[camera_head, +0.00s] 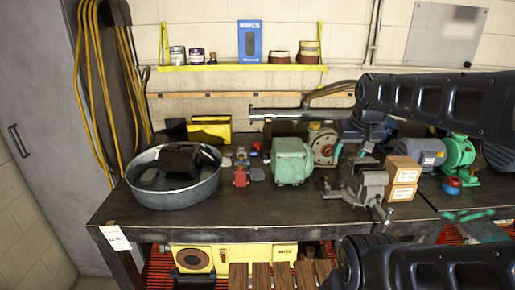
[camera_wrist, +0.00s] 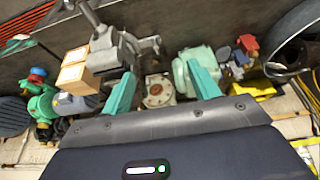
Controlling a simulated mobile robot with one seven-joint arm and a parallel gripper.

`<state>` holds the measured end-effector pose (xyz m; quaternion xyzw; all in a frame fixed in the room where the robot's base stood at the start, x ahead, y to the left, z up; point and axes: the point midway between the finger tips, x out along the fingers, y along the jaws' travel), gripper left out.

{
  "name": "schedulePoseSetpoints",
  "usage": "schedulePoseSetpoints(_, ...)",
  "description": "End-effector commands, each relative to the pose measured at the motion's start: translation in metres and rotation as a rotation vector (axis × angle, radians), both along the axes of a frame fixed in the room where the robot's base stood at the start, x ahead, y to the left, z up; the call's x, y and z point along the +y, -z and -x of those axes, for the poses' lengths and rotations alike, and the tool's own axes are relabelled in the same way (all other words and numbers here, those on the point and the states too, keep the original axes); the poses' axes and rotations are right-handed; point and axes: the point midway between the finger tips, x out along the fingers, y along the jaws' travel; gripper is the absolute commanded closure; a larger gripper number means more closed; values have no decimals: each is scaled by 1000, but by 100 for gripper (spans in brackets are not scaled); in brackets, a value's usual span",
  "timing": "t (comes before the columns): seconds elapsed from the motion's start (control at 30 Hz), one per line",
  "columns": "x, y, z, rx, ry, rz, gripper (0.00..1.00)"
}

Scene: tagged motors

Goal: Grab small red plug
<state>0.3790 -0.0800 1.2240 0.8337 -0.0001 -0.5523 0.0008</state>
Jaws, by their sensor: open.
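Small red pieces show among the parts, and I cannot tell for certain which is the plug. A red block-like piece (camera_head: 240,177) stands on the workbench left of the pale green motor (camera_head: 292,162); it also shows in the wrist view (camera_wrist: 248,42). A smaller red piece (camera_head: 257,146) lies behind it. A red cap on a blue base (camera_head: 452,184) sits at the right, also in the wrist view (camera_wrist: 38,73). My gripper (camera_wrist: 163,88) is open, with its teal fingers apart over the round-flanged beige part (camera_wrist: 158,91). It is touching no red piece that I can see.
A metal basin (camera_head: 172,190) holding a dark motor stands at the left of the workbench (camera_head: 270,215). A vise (camera_head: 365,185), cardboard boxes (camera_head: 402,175) and a blue motor (camera_head: 420,152) crowd the right. A yellow bin (camera_head: 210,129) stands behind. The front middle is fairly clear.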

Motion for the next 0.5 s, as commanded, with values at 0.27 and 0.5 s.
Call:
schedulePoseSetpoints(0.27,0,-1,-1,0,-4,3,39)
schedulePoseSetpoints(0.5,3,-16,-35,21,-132,79,39)
